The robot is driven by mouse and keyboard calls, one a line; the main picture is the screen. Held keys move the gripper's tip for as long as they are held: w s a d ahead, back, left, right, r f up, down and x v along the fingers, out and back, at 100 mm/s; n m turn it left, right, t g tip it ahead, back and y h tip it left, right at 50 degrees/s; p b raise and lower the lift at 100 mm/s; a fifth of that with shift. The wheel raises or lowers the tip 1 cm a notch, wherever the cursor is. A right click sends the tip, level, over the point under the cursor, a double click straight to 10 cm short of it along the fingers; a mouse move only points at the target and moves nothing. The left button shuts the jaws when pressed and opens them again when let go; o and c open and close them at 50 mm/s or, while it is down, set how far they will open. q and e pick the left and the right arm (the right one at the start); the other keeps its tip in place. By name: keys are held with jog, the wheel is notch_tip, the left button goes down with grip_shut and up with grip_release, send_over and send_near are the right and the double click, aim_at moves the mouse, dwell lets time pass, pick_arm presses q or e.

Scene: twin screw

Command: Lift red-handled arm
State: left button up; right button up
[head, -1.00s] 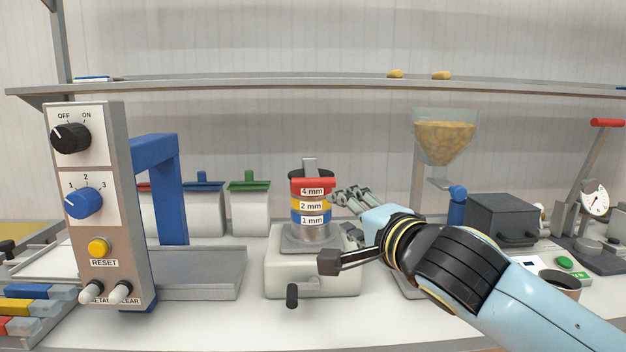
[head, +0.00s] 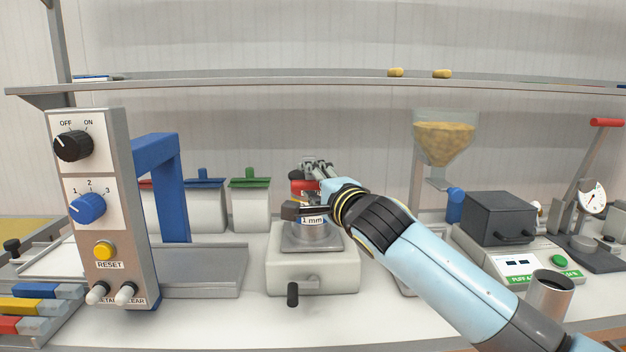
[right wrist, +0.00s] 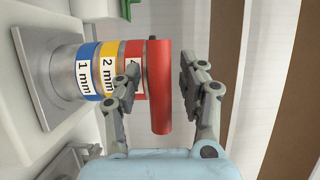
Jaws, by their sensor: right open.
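My right gripper (head: 303,188) is open at the top of a stack of sieve rings on a grey-white base and hides much of the stack. In the right wrist view, a red cylindrical bar (right wrist: 160,85) appears between the two open fingers (right wrist: 156,72). It lies beside the red top ring (right wrist: 132,52); whether a finger touches it I cannot tell. Yellow and blue rings, marked 2 mm and 1 mm, are under the red one. Another red handle (head: 606,122) tops a tilted lever arm at the far right. My left gripper is not in view.
A control panel (head: 105,230) with knobs and a blue frame (head: 170,190) stand at left. Lidded white containers (head: 250,208) are behind. A hopper (head: 445,135), dark box (head: 500,217) and metal cup (head: 549,298) are at right. A shelf (head: 300,82) runs above.

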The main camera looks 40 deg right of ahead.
grip_shut()
dwell(0.4)
